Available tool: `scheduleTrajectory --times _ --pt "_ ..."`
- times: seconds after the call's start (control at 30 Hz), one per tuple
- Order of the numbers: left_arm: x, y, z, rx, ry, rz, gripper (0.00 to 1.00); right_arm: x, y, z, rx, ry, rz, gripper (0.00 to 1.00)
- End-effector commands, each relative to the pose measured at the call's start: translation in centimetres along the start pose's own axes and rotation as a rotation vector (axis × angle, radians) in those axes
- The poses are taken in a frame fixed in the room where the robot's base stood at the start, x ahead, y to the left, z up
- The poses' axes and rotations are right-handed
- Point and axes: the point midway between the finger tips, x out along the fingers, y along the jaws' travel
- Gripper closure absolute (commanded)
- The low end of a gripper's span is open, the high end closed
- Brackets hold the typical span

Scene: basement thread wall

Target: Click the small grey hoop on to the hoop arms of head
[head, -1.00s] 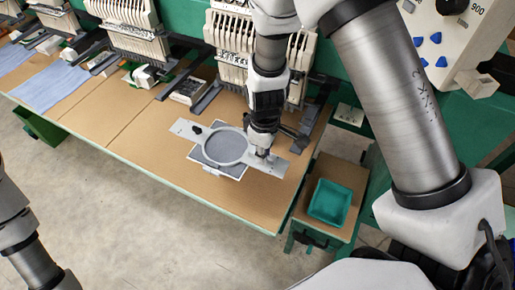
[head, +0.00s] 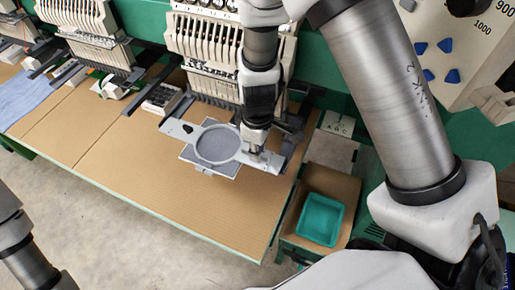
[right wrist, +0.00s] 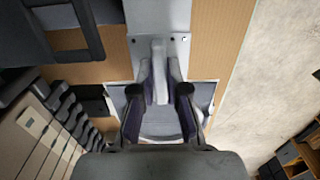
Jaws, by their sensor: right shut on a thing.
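The small grey hoop (head: 218,146) is a round ring with grey fabric and flat metal brackets on both sides, over a pale sheet. My right gripper (head: 256,151) is shut on its right bracket. In the right wrist view the fingers (right wrist: 161,80) close on a grey upright grip on the bracket (right wrist: 174,45). The hoop is in front of the rightmost visible head (head: 205,45). A dark hoop arm (head: 291,137) lies by the bracket's right end; I cannot tell whether they touch. My forearm hides part of the head. My left gripper is outside the view.
The brown table (head: 150,180) is clear in front of the hoop. A teal tray (head: 320,219) stands on a small stand at the right. Other heads stand along the left, with blue cloth (head: 35,98) in front. A control panel (head: 460,50) is at upper right.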

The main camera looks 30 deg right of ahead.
Motion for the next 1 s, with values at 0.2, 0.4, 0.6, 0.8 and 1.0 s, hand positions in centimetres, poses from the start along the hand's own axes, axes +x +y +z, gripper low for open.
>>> scheduleTrajectory --times 0.2,0.4,0.6,0.8,1.0 --pt "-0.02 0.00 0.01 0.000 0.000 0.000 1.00 0.39 0.26 -0.17 -0.001 0.000 0.000 1.00" --pt "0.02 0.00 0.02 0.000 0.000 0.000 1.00 0.48 0.32 -0.20 0.000 0.000 0.001 1.00" --pt "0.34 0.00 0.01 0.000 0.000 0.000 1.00 0.75 0.33 -0.24 0.000 0.001 0.001 1.00" --pt "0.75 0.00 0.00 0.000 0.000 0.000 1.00 1.07 0.31 -0.30 0.000 0.000 0.000 1.00" --pt "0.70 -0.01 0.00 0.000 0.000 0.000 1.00 1.06 0.26 -0.24 0.000 -0.002 -0.001 0.72"
